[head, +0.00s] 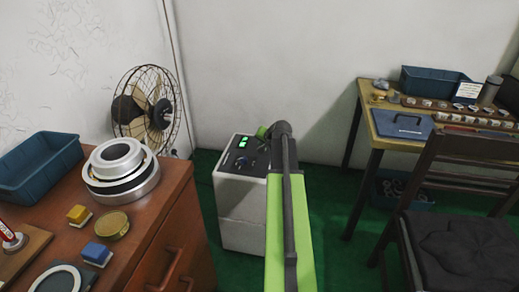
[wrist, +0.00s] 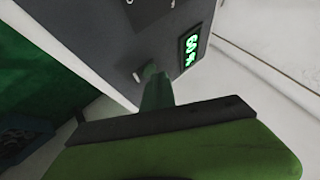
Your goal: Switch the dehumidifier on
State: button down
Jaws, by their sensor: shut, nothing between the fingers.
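The dehumidifier (head: 241,225) is a pale box with a dark top panel, standing on the green floor. A green display (head: 243,141) is lit on the panel; in the wrist view the display (wrist: 190,49) seems to read 60 %, turned sideways. A dark knob (head: 241,162) sits in front of the display. My gripper (head: 263,132) is over the right side of the panel. In the wrist view my gripper (wrist: 152,73) is shut and empty, its tip at the panel beside a small pale part (wrist: 137,77). I cannot tell whether they touch.
A brown cabinet (head: 170,235) with bearing rings (head: 122,165) and a blue bin (head: 38,165) stands at left. A wire fan (head: 150,108) is behind it. A desk (head: 385,128) and chair (head: 455,155) stand at right. Green floor shows between.

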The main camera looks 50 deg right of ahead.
jog(key=shift+r, duration=0.3)
notch_tip(320, 180, up, 6)
jog(key=p, duration=0.6)
dwell(0.3)
